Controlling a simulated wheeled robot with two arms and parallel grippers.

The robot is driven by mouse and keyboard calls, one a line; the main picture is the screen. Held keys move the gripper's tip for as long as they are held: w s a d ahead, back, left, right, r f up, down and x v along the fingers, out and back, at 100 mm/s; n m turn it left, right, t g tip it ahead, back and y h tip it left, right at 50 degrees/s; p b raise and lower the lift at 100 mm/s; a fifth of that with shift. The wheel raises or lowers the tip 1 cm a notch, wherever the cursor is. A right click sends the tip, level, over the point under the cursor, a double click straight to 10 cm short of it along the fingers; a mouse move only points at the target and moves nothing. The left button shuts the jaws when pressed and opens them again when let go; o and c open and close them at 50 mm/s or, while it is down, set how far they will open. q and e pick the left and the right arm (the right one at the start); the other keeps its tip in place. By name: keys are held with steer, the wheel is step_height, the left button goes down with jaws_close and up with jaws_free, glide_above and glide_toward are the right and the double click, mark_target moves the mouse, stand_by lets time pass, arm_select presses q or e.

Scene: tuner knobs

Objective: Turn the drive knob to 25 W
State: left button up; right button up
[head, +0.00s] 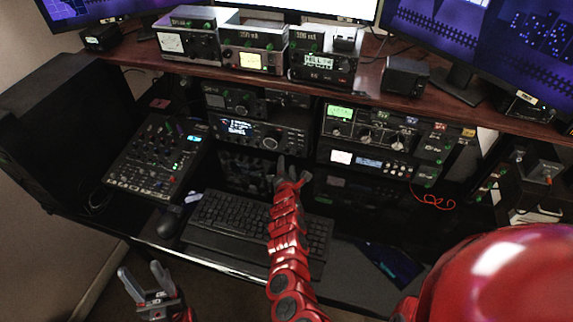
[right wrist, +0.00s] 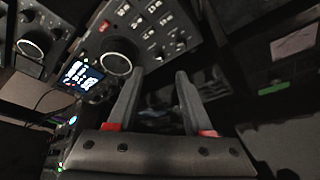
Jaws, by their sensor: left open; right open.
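Several radio units with knobs stand on the shelves; no drive knob label or 25 W mark is legible. The unit at the right (head: 350,144) has a green-lit display and several knobs, among them a large one (head: 398,142). The middle radio (head: 243,130) has a lit screen and a large round knob (head: 270,143); a radio with a lit screen and large knob (right wrist: 115,63) also shows in the right wrist view. My right gripper (head: 280,163) is open and empty, in front of and below the middle radio. My left gripper (head: 141,270) is open and empty at lower left.
A mixer (head: 156,153) sits at left. Meter units (head: 187,42) and monitors (head: 490,40) stand on the upper shelf (head: 240,76). A red cable (head: 433,201) hangs at right.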

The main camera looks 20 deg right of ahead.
mark_target(286, 153)
steer(key=b+x, duration=0.2)
steer(key=x, duration=0.3)
steer(key=shift+w+f+b, duration=0.15)
steer(key=shift+b, duration=0.25)
steer(key=shift+w+d, duration=0.15)
steer(key=shift+w, duration=0.25)
steer(key=shift+c, duration=0.3)
jaws_close()
